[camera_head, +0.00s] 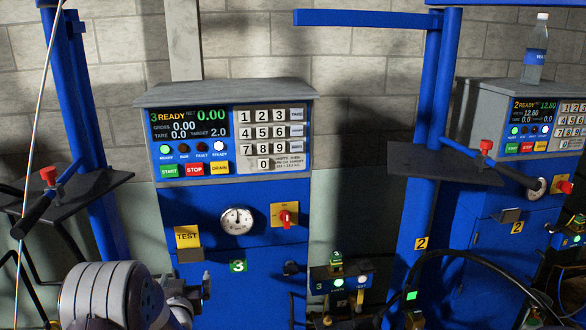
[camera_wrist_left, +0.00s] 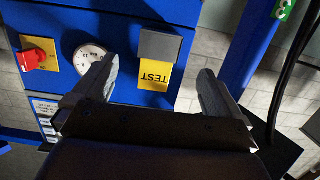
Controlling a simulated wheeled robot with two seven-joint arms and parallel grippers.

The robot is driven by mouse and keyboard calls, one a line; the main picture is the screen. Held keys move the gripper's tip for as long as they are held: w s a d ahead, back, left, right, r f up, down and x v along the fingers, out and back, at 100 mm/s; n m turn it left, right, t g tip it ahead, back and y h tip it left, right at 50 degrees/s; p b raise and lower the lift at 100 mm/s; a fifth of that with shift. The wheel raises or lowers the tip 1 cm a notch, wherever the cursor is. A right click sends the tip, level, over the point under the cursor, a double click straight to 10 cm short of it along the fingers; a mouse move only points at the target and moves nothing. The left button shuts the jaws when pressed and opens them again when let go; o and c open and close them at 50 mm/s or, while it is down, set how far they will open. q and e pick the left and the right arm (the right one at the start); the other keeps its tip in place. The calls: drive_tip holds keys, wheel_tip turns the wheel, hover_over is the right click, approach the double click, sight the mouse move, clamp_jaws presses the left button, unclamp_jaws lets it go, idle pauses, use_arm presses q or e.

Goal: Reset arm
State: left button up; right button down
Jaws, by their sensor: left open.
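My left arm comes in at the bottom left of the head view, and my left gripper (camera_head: 192,294) is low in front of the blue scale cabinet (camera_head: 220,270). In the left wrist view the gripper (camera_wrist_left: 158,66) has its two fingers spread apart, with nothing between them. Beyond the fingers are a yellow TEST label (camera_wrist_left: 154,76) and a grey block (camera_wrist_left: 160,45) on the blue panel. I cannot tell whether the gripper touches the cabinet. My right gripper is in neither view.
Scale 3's display and keypad (camera_head: 230,140) stand above a round dial (camera_head: 236,221) and a red switch (camera_head: 285,215). A dark shelf (camera_head: 70,195) juts out at left. A second scale (camera_head: 510,130) with a bottle (camera_head: 535,55) on top stands at right, with black hoses (camera_head: 480,262) below.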

use_arm(q)
drive_tip(key=s+d+f+g+h, duration=0.3)
drive_tip(key=s+d+f+g, duration=0.2)
drive_tip(key=s+f+g, duration=0.6)
drive_tip(key=s+d+r+m+g, duration=0.1)
drive_tip(key=s+d+r, duration=0.2)
drive_tip(key=s, duration=0.6)
drive_tip(key=s+d+r+m+g, duration=0.2)
drive_tip(key=s+d+r, duration=0.1)
drive_tip(key=s, duration=0.6)
drive_tip(key=shift+s+d+r+h, duration=0.4)
drive_tip(key=shift+d, duration=0.5)
